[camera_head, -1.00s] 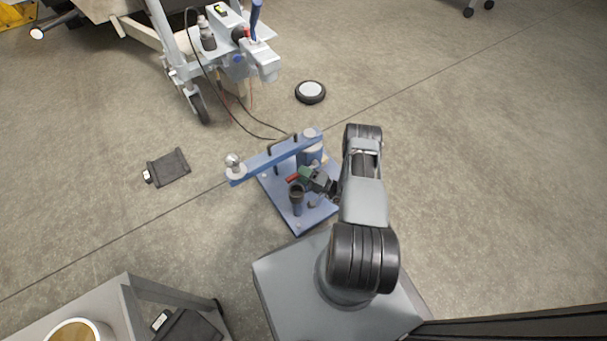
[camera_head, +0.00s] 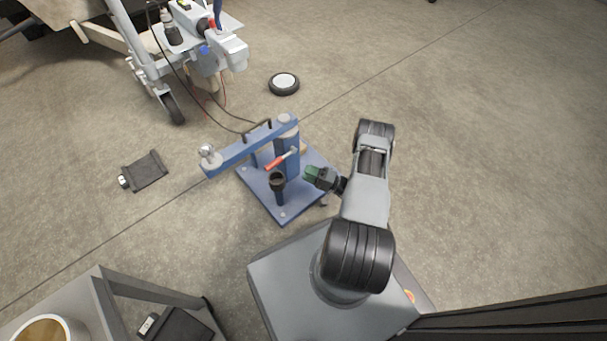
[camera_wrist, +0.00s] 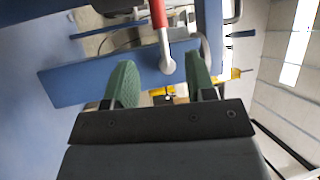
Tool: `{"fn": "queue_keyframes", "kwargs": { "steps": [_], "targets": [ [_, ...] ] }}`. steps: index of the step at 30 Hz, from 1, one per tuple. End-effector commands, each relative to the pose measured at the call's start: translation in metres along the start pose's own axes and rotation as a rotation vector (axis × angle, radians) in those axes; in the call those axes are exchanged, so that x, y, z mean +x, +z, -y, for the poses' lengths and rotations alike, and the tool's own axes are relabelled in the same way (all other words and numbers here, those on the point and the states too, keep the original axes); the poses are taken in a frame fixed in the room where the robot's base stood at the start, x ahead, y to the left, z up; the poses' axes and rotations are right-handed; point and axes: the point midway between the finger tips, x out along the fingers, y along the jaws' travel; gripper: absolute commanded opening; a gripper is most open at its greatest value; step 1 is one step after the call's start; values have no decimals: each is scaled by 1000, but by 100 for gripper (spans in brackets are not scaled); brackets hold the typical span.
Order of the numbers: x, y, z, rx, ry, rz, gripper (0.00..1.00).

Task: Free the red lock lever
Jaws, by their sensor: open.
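The red lock lever (camera_head: 279,162) has a red grip and a bare metal end, and sits on the blue post of a blue stand (camera_head: 290,205) on the floor. In the wrist view the lever (camera_wrist: 160,22) hangs down from the top, its metal end between and beyond the green fingertips. My gripper (camera_head: 312,174) is open and empty, to the right of the lever and apart from it in the head view. In the wrist view my gripper (camera_wrist: 160,82) shows its two green fingers spread wide.
A blue arm (camera_head: 240,152) with a ball (camera_head: 207,151) at its left end crosses the top of the stand. A dark cup-topped post (camera_head: 278,185) stands in front of the lever. A wheeled trailer jack (camera_head: 205,45) is behind. Floor at right is clear.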

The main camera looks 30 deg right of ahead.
Motion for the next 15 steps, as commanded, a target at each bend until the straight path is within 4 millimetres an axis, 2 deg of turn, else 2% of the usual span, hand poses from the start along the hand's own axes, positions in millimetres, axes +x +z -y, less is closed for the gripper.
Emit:
{"fn": "queue_keyframes", "kwargs": {
  "steps": [6,15],
  "targets": [
    [-11,-4,-2,0,0,2,51],
    [-13,-6,-1,0,0,0,51]
  ]
}}
